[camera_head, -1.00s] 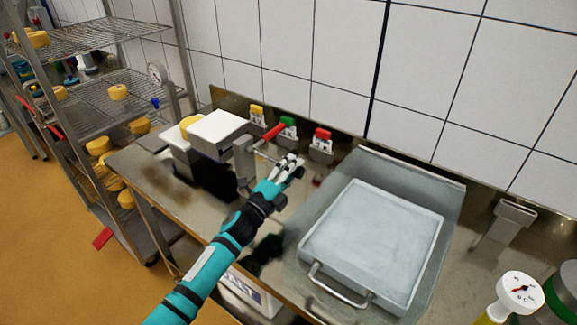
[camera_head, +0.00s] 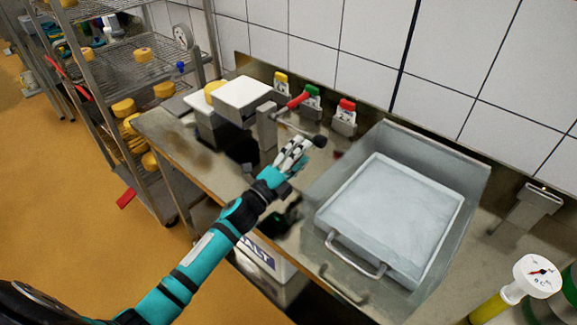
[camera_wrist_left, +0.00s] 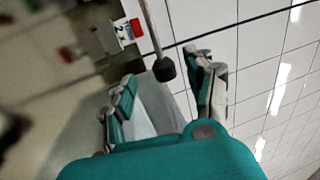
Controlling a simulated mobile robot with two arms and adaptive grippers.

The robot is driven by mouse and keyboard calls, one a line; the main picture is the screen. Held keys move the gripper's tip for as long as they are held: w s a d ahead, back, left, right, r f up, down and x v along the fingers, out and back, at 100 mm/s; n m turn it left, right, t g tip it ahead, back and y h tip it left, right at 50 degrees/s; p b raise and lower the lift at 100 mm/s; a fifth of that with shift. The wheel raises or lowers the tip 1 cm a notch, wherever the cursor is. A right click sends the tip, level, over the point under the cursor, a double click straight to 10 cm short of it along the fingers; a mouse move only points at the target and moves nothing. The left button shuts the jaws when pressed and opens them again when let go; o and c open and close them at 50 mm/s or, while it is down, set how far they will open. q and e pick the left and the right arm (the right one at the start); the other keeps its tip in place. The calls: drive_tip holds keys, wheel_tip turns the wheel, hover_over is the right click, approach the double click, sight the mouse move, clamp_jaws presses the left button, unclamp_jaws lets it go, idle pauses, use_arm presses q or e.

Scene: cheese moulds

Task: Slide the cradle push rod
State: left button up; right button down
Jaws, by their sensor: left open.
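The push rod ends in a black knob (camera_head: 320,141) and runs out from a grey metal post (camera_head: 267,127) beside the white-topped block (camera_head: 243,97) on the steel bench. My left gripper (camera_head: 297,146) is open and empty, just left of and below the knob, with a small gap between them. In the left wrist view the knob (camera_wrist_left: 164,69) and the thin rod (camera_wrist_left: 152,30) show beyond and between the open fingers. The join of rod and post is partly hidden. My right gripper is not in view.
A steel tray with a handle (camera_head: 355,262) stands right of my left arm. Yellow, green and red-capped holders (camera_head: 345,118) line the wall. A red handle (camera_head: 300,99) sits near the post.

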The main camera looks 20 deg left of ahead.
use_arm(q)
drive_tip(key=v, duration=0.5)
drive_tip(key=shift+s+a, duration=0.1)
drive_tip(key=shift+s, duration=0.25)
drive_tip(key=shift+f, duration=0.1)
